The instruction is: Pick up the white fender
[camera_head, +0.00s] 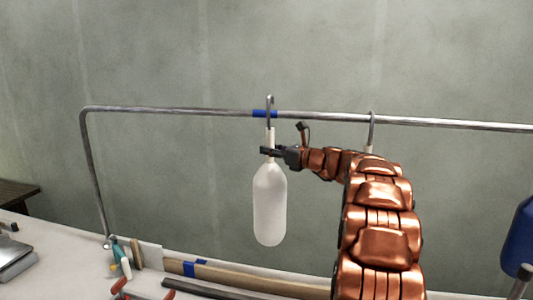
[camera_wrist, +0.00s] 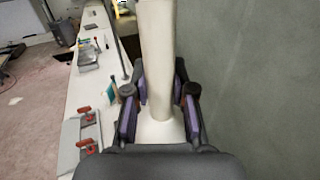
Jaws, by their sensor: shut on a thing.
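The white fender (camera_head: 269,205) hangs upright below the metal rail (camera_head: 190,110) in the head view, under a hook (camera_head: 269,103) at the rail's blue tape mark. My gripper (camera_head: 268,151) is shut on the fender's narrow neck, just above its wide body. In the wrist view the pale neck (camera_wrist: 157,60) runs between the two purple-padded fingers of my gripper (camera_wrist: 158,107). The hook still appears to be over the rail. The fender's lower end is clear of the bench in the head view.
A second hook (camera_head: 372,128) is on the rail to the right, partly behind my arm. A blue object (camera_head: 519,240) stands at the right edge. Long strips (camera_head: 235,276) and small tools (camera_head: 122,262) lie on the white bench (camera_head: 50,245). A wall is behind the rail.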

